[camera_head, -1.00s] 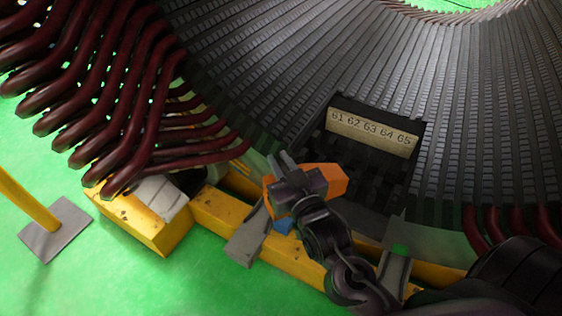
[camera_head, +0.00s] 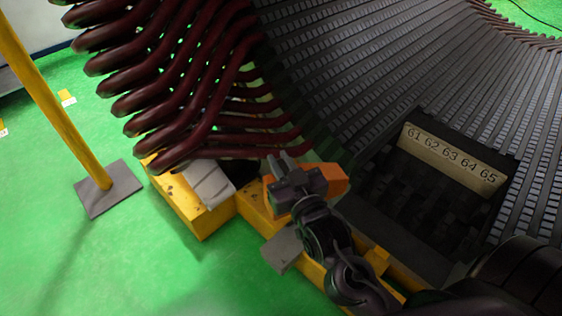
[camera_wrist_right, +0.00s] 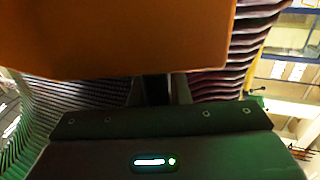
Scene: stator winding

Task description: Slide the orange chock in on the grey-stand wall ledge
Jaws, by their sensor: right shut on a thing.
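The orange chock (camera_head: 333,180) is in my right gripper (camera_head: 287,175), which is shut on it. They are above the yellow beam, just below the lower ends of the dark red coils. In the right wrist view the chock (camera_wrist_right: 120,35) fills the top and hides most of the fingers. A grey block (camera_head: 208,184) rests on the yellow base left of the gripper, with a gap between it and the chock. I cannot tell which surface is the grey-stand wall ledge. My left gripper is not in view.
The dark stator (camera_head: 360,70) fills the right side, with a label plate (camera_head: 453,158) reading 61 to 65. Dark red coils (camera_head: 190,70) hang close above the gripper. A yellow post on a grey foot (camera_head: 108,190) stands at left. Green floor at lower left is clear.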

